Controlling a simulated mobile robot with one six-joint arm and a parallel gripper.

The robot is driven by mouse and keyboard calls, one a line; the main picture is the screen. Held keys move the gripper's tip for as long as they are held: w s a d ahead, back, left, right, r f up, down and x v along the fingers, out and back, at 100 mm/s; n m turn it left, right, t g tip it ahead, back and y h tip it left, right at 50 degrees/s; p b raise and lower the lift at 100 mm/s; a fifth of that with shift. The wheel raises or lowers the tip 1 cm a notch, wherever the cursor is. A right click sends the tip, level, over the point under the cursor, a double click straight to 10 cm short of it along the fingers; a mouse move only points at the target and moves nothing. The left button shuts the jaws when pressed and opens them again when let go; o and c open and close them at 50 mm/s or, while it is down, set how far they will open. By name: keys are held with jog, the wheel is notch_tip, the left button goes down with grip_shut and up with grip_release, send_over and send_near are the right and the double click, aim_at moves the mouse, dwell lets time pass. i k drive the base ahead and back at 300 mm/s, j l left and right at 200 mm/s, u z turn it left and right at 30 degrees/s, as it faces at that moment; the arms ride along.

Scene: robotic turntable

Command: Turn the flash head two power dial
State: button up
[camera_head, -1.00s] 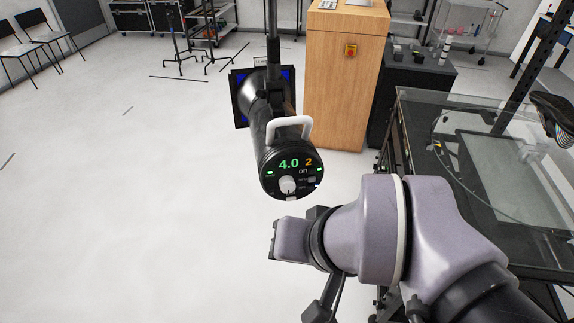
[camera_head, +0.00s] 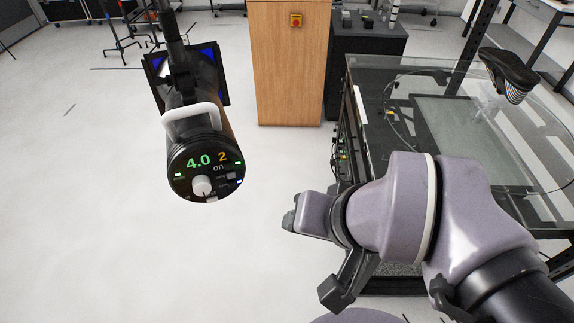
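Flash head two (camera_head: 203,140) hangs from a dark pole at the left, a black cylinder with a white handle (camera_head: 191,117). Its round rear panel faces me and shows a green 4.0, an orange 2 and "on". The white power dial (camera_head: 203,187) sits low on the panel. My gripper (camera_head: 342,288) shows only in part as dark pieces at the end of my lavender wrist, right of and lower than the flash head in the picture. It is apart from the dial.
A glass-topped table (camera_head: 440,75) with a round turntable stands at the right, near my arm. A wooden cabinet (camera_head: 288,70) with a red-and-yellow switch (camera_head: 295,20) stands behind. The white floor (camera_head: 80,220) at the left is clear.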

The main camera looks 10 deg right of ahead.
aim_at(202, 185)
jog(key=l+z, duration=0.25)
jog(key=z, duration=0.15)
jog(key=k+l+z, duration=0.1)
jog(key=l+z, duration=0.15)
jog(key=z, duration=0.2)
jog(key=l+z, duration=0.25)
jog(key=z, duration=0.15)
jog(key=k+l+u, duration=0.1)
jog(key=u, duration=0.3)
jog(key=k+l+u, duration=0.15)
jog(key=u, duration=0.25)
jog(key=k+l+u, duration=0.15)
jog(key=u, duration=0.25)
jog(key=k+l+u, duration=0.15)
jog(key=u, duration=0.2)
jog(key=i+j, duration=0.1)
jog(key=i, duration=0.55)
jog(key=j+z, duration=0.05)
